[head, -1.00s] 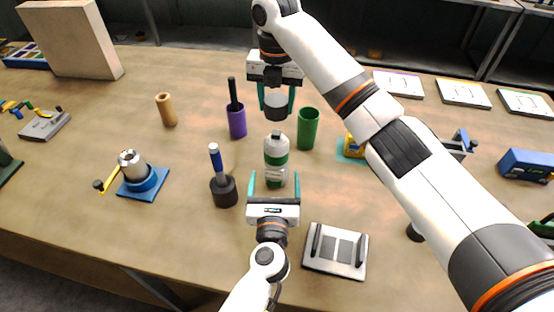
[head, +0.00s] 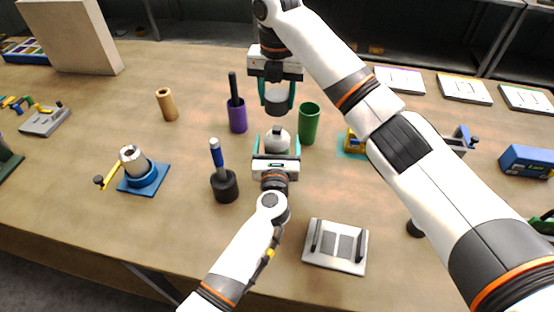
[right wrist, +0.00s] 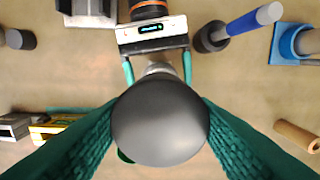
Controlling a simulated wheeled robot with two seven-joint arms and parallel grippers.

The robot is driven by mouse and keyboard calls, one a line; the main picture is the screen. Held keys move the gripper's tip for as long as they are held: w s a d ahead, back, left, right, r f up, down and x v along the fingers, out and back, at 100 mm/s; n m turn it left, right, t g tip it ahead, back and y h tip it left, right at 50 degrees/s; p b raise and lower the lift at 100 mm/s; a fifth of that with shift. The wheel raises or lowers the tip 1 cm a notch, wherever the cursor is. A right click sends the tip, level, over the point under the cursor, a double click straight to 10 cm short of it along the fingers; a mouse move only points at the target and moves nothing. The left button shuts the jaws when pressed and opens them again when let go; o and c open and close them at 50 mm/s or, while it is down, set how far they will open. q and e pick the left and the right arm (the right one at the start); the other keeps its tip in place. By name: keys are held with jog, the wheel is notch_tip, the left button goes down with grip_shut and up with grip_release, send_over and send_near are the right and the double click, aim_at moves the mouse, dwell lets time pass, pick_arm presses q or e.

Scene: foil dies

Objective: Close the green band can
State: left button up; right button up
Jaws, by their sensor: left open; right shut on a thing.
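The green band can (head: 277,134) stands upright on the table. In the head view only its pale shoulder and narrow top show; its green band is hidden behind my left gripper. My left gripper (head: 277,144) is open, with one finger on each side of the can; I cannot tell whether they touch it. My right gripper (head: 277,94) is shut on a grey round-topped lid (head: 276,103), held above and just behind the can in the picture. In the right wrist view the lid (right wrist: 160,122) fills the middle and hides most of the can.
A green open cup (head: 309,124) stands close right of the can. A purple cup (head: 238,116) with a dark stick is at its left. A dark holder (head: 225,186) with a blue-handled tool is at lower left. A grey plate with handles (head: 336,247) lies at the front right.

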aim_at(277, 127)
pick_arm(q)
jog(key=shift+w, duration=0.65)
jog(key=shift+c, duration=0.6)
jog(key=c, duration=1.4)
jog(key=shift+o, duration=0.2)
pick_arm(e)
jog(key=shift+f, duration=2.5)
jog(key=shift+f, duration=0.85)
jog(key=shift+f, duration=0.65)
jog(key=o, duration=1)
